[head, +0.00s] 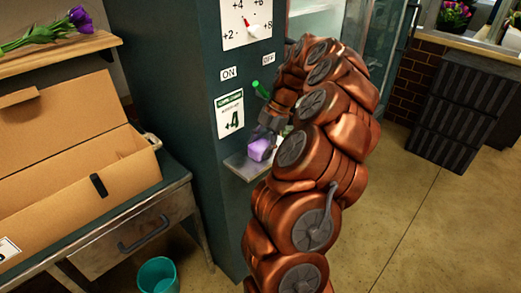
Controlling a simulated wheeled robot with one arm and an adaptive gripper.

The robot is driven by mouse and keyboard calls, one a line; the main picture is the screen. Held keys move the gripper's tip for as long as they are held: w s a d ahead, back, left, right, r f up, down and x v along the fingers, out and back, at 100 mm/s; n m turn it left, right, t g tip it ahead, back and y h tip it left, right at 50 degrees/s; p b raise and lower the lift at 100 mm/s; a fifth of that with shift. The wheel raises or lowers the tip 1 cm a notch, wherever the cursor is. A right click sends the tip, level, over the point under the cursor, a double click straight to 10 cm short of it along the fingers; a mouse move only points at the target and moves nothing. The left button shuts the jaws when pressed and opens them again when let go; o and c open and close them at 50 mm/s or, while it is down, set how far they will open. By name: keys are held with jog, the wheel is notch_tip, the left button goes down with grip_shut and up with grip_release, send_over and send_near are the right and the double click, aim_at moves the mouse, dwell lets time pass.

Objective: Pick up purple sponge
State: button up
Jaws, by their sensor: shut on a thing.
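The purple sponge (261,149) shows in the head view at the small metal shelf (243,168) on the front of the dark green cabinet. My gripper (268,124) is directly above the sponge and shut on it. My copper arm reaches up from the bottom of the view and hides part of the gripper and the shelf's right side. I cannot tell whether the sponge still touches the shelf.
A dial (246,24) and ON/OFF labels are on the cabinet above. A green lever (261,90) sticks out near my arm. A cardboard box (75,165) is on the left table, with a teal bin (157,276) below. Open floor lies to the right.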

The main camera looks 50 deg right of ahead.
aim_at(263, 146)
jog(key=shift+c, duration=0.2)
jog(key=shift+s+r+b, duration=0.4)
jog(key=shift+r+b, duration=0.1)
notch_tip(263, 146, up, 6)
jog(key=shift+f+b, duration=0.15)
jog(key=shift+b, duration=0.35)
jog(key=shift+s+r, duration=0.1)
jog(key=shift+r, duration=0.1)
jog(key=s+b, duration=0.4)
jog(key=s, duration=1.5)
jog(key=shift+a, duration=0.2)
